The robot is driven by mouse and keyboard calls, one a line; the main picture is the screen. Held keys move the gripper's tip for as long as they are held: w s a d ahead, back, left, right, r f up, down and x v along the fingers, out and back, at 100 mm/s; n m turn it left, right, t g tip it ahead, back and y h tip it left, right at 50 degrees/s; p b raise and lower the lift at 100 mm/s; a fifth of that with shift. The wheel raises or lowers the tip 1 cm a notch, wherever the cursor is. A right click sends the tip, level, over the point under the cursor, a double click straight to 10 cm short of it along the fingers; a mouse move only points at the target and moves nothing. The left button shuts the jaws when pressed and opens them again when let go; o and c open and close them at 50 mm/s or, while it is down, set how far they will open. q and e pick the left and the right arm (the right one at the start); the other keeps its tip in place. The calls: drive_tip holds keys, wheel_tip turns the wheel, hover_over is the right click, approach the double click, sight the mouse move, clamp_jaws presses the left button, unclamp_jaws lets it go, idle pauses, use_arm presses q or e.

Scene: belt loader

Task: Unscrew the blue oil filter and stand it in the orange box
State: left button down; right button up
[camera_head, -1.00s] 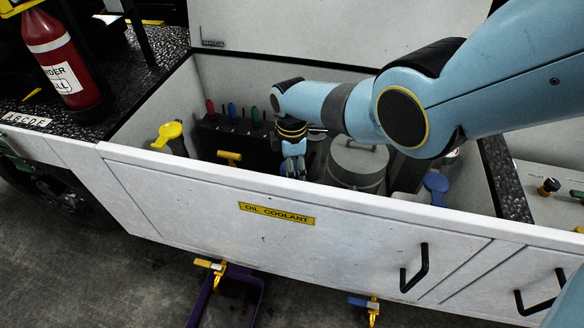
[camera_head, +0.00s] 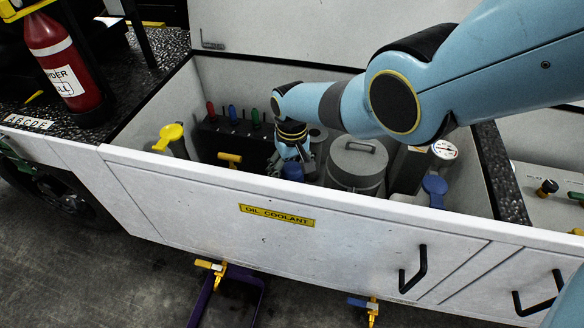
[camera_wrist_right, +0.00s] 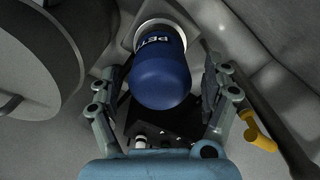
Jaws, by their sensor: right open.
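The blue oil filter (camera_wrist_right: 161,76) fills the middle of the right wrist view, its rounded end towards me and its other end at a pale round mount. In the head view a small part of the filter (camera_head: 293,171) shows below my right gripper (camera_head: 290,155), inside the compartment marked OIL COOLANT. In the right wrist view, my right gripper (camera_wrist_right: 161,95) is open, one finger on each side of the filter with gaps between. My left gripper is not in view. I see no orange box.
A grey lidded canister (camera_head: 357,163) stands close right of the gripper. A black block (camera_head: 235,140) with coloured handles is to its left. The white front panel (camera_head: 190,195) borders the compartment.

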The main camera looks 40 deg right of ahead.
drive_tip(key=m, duration=1.4)
drive_tip(key=shift+m, duration=0.4)
drive_tip(key=m, duration=0.4)
